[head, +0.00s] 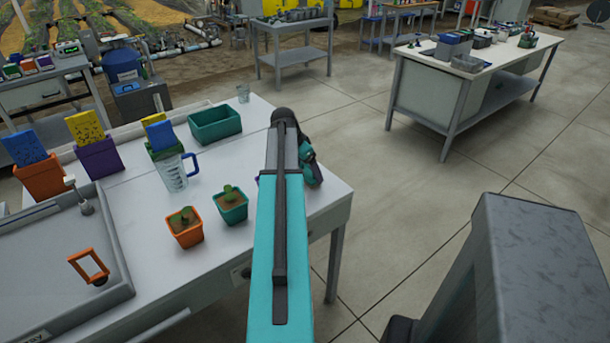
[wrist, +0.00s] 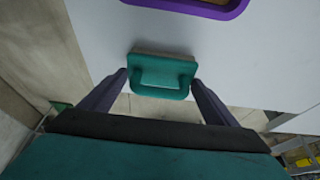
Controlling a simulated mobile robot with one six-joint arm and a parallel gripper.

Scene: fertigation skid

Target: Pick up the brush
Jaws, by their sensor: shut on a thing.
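The brush (wrist: 161,76) is a teal block with a raised teal handle and a thin tan strip along its far edge. It shows in the wrist view between the two dark fingers of my gripper (wrist: 159,84), which are shut on its sides. The brush is by the edge of the white table (wrist: 100,30); I cannot tell whether it touches the top. In the head view my arm hides most of the gripper, and I cannot make out the brush.
A purple-rimmed container (wrist: 205,9) lies just beyond the brush. On the table (head: 250,130) stand a teal pot with a seedling (head: 232,206), an orange one (head: 186,228), a measuring jug (head: 173,174), a green tray (head: 215,125) and a sink (head: 115,250).

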